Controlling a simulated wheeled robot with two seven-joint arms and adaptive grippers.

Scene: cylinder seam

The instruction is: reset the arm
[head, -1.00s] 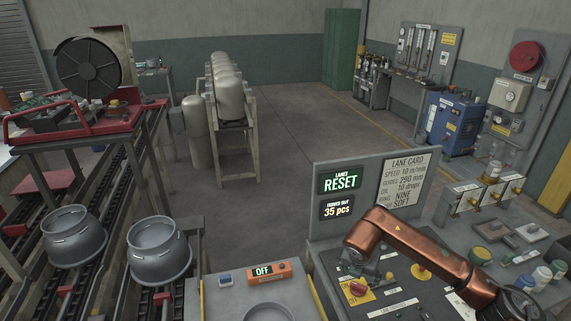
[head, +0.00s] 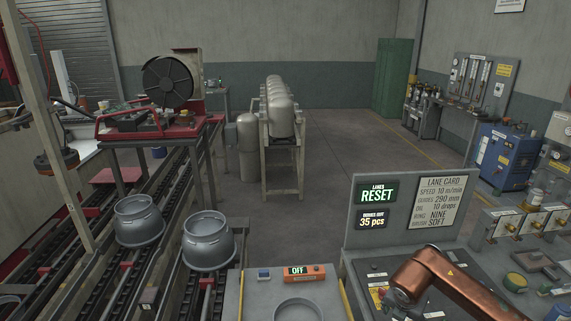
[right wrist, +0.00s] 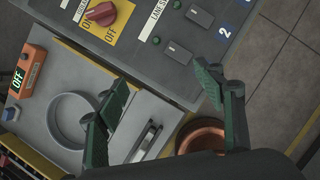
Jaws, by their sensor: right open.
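My right arm (head: 446,281), copper coloured, reaches in from the lower right over the grey control panel (head: 362,263). Its gripper is mostly hidden in the head view. In the right wrist view my right gripper (right wrist: 166,88) shows two dark green fingers spread apart with nothing between them. It is above the front area by the panel's edge and a grey plate with a round ring (right wrist: 82,118). A red knob (right wrist: 101,13) on a yellow plate lies beyond the fingers. My left gripper is in neither view.
The panel's display (head: 377,195) reads RESET and 35 pcs, beside a lane card (head: 436,203). An orange box (head: 304,273) reads OFF. Two grey metal vessels (head: 138,221) (head: 208,241) stand on the conveyor rails at left. Open floor (head: 335,150) lies behind.

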